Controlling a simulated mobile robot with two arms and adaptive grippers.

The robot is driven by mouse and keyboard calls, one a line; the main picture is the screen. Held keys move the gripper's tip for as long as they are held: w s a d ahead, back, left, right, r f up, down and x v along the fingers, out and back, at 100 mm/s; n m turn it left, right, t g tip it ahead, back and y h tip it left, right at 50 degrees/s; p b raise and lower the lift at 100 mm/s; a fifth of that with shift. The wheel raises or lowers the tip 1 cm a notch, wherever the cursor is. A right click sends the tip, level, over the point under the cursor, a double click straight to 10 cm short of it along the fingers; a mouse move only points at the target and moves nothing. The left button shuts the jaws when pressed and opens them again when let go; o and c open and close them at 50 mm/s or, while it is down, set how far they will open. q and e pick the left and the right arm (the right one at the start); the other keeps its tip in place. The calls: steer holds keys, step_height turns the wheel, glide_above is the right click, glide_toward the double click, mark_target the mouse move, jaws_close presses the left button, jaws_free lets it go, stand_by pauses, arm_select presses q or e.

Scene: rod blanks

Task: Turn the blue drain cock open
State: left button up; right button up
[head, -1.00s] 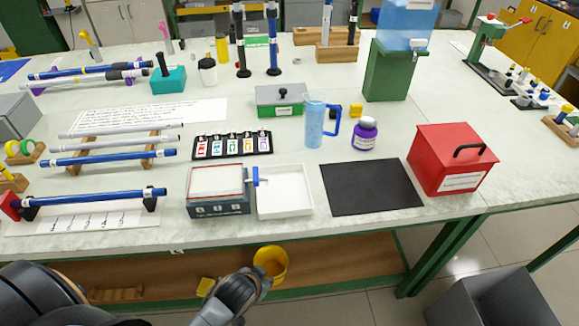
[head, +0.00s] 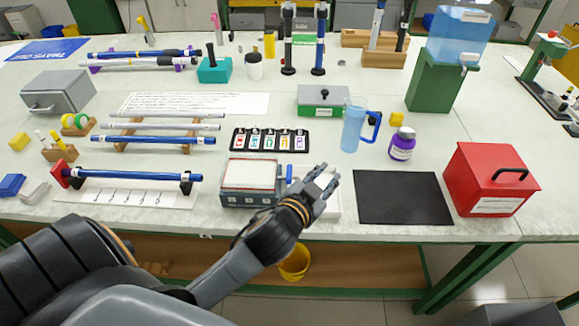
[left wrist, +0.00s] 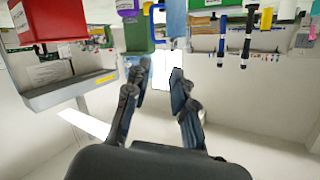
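The blue drain cock (head: 289,174) is a small upright blue handle on the right side of a dark grey box (head: 243,196) with a pale, red-edged top, in the head view. A white tray (head: 334,211) lies just right of the box, mostly hidden by my left gripper. My left gripper (head: 325,180) is above the tray, to the right of the cock and apart from it in the picture. Its fingers are spread and empty, as the left wrist view (left wrist: 157,95) also shows. I cannot make out the cock in the left wrist view. My right gripper is not in view.
A black mat (head: 403,198) and a red box (head: 491,180) lie to the right. A blue jug (head: 353,130), a purple bottle (head: 402,145) and a rack of coloured labels (head: 269,140) stand behind. A blue rod on a stand (head: 130,175) is at left.

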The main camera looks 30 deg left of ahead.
arm_select(q)
steer(key=w+d+r+m+t+h, duration=0.25)
steer(key=d+r+m+h, duration=0.25)
steer(key=r, duration=0.3)
steer(key=w+d+r+m+t+h, duration=0.25)
steer(key=d+r+m+h, duration=0.2)
steer(key=r, duration=0.35)
steer(key=s+d+r+m+g+h, duration=0.2)
steer(key=d+m+g+h, duration=0.5)
steer(key=m+h, duration=0.35)
steer(key=m+g+y, duration=0.6)
steer(key=g+y, duration=0.7)
steer(key=y, duration=0.6)
glide_above(289, 171)
step_height(289, 171, down, 12)
step_height(289, 171, down, 14)
steer(key=p, duration=0.2)
steer(key=shift+r+p, duration=0.25)
steer(key=shift+p, duration=0.15)
